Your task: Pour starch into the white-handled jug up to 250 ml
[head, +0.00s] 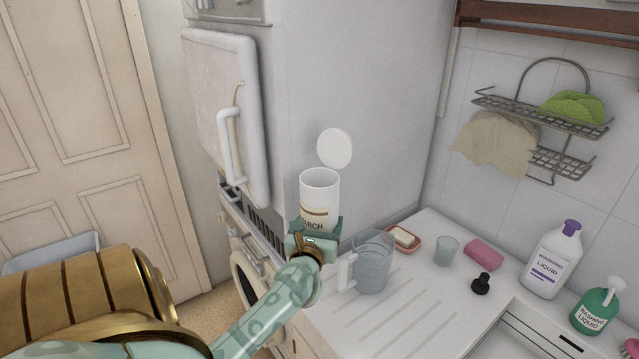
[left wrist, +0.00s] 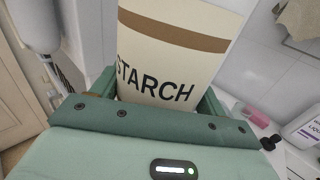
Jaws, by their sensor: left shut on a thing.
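My left gripper (head: 314,232) is shut on the starch jar (head: 319,190), a white cylinder with a brown band and dark lettering. The jar is held nearly upright above the counter, with its round white lid (head: 334,148) flipped open at the back. In the left wrist view the jar (left wrist: 172,60) fills the space between the fingers (left wrist: 158,95). The clear jug (head: 373,264) with a white handle (head: 346,271) stands on the counter, right of and below the gripper. I cannot make out its scale or its contents. My right gripper is not in view.
The grooved white counter (head: 420,312) holds a soap dish (head: 402,238), a small cup (head: 446,250), a pink sponge (head: 484,254), a black stopper (head: 482,284) and two washing liquid bottles (head: 552,260). A fridge (head: 345,90) stands behind the jar. A wire rack (head: 540,115) hangs at right.

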